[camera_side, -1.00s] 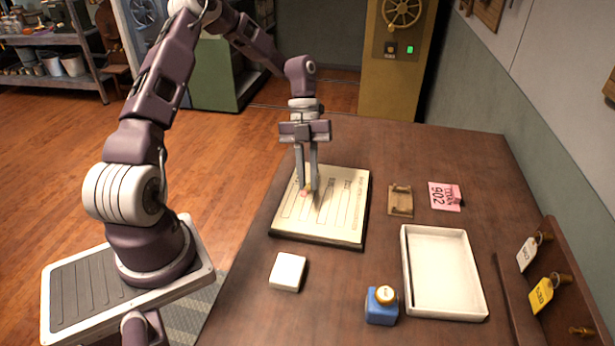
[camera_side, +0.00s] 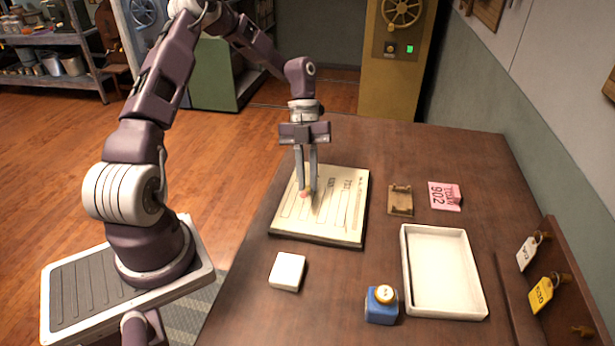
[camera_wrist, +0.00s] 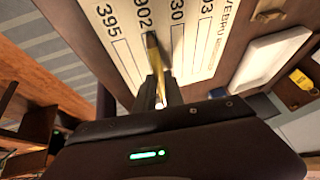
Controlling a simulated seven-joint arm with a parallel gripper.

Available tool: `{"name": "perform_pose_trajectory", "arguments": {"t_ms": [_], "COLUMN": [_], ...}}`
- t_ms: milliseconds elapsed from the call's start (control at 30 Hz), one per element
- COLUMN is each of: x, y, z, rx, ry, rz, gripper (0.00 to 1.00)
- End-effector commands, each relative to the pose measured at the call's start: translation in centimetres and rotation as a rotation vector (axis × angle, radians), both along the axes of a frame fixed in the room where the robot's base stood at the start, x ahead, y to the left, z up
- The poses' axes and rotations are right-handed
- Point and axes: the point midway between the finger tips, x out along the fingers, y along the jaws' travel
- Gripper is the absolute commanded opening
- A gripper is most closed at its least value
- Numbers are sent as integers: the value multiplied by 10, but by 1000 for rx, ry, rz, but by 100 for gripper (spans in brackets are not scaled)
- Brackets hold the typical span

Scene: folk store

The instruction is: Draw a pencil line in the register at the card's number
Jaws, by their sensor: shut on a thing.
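The register (camera_side: 345,222) lies flat on the table as a pale sheet with printed numbers and long boxes. It also fills the top of the wrist view (camera_wrist: 200,62), where 395 and 902 are readable. The pink card (camera_side: 445,196) lies to its right and reads 902. My gripper (camera_side: 307,190) is above the register, its fingers shut on a yellow pencil (camera_wrist: 152,48). The pencil points down, its far end by the box under 902. Its pinkish end shows in the side view. I cannot tell if the tip touches the paper or if a line is there.
A small wooden holder (camera_side: 401,200) lies between register and card. A white tray (camera_side: 408,275), a blue bottle (camera_side: 381,310) and a white block (camera_side: 287,271) stand nearer the front. Tags (camera_side: 541,294) hang on a rack at right. The table behind the register is clear.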

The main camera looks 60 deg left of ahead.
Motion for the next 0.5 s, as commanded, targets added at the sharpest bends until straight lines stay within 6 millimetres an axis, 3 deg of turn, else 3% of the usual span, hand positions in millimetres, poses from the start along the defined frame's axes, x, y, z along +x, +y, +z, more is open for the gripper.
{"name": "perform_pose_trajectory", "arguments": {"t_ms": [500], "x": [-2], "y": [-2], "z": [-3], "rx": [-1], "ry": [1], "rz": [0], "gripper": [0]}}
